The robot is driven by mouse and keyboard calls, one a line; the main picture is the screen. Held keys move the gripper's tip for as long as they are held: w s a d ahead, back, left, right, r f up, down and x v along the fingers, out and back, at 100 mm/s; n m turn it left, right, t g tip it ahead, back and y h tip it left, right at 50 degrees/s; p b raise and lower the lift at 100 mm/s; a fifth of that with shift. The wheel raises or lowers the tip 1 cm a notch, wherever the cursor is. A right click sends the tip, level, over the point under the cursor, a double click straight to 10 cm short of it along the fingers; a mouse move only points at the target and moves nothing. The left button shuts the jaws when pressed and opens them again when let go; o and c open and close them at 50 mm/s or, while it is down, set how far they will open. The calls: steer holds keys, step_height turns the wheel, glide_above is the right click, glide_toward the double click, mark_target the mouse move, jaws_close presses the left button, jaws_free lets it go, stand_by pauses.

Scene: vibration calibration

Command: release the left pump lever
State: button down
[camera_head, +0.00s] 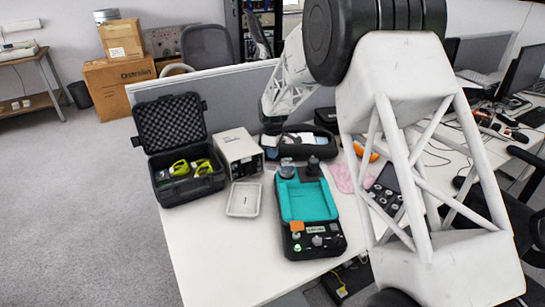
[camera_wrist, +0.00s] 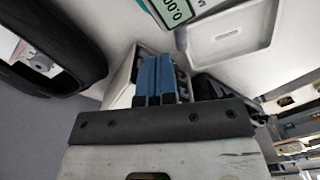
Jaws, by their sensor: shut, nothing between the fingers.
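A black and teal device (camera_head: 308,205) sits on the white table in the head view. Two short upright parts stand at its back edge, a grey one (camera_head: 287,168) on the left and a dark one (camera_head: 313,165) on the right. I cannot make out which part is the left pump lever. My gripper (camera_wrist: 157,72) shows in the wrist view with its blue fingers shut together and nothing between them.
A white box (camera_head: 239,152), a white tray (camera_head: 243,199) and an open black case (camera_head: 187,175) with yellow-green items stand left of the device. A black pouch (camera_head: 326,144) lies behind it. The front-left table (camera_head: 205,250) is clear.

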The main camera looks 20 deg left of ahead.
steer(key=shift+r, duration=1.95)
steer(key=s+d+r+m, duration=0.3)
steer(key=s+d+r, duration=0.35)
steer(key=d, duration=0.25)
steer(key=s+d+r+m+t, duration=0.1)
steer(key=s+d+r+m, duration=0.2)
steer(key=s+d+r, duration=0.5)
steer(key=s+d+r+m, duration=0.25)
steer(key=d+r, duration=0.25)
steer(key=d, duration=0.6)
steer(key=s+d+m, duration=0.3)
steer(key=s+d, duration=0.3)
steer(key=s, duration=0.5)
steer(key=s+d+m+t, duration=0.1)
steer(key=s+d+m, duration=0.2)
steer(key=s, duration=0.8)
steer(key=s+d+m, duration=0.3)
steer(key=s+d, duration=0.5)
steer(key=s, duration=0.2)
steer(key=shift+s+d+r+m+t, duration=0.15)
steer(key=shift+s+d+m+t, duration=0.15)
steer(key=shift+s+d+m, duration=0.1)
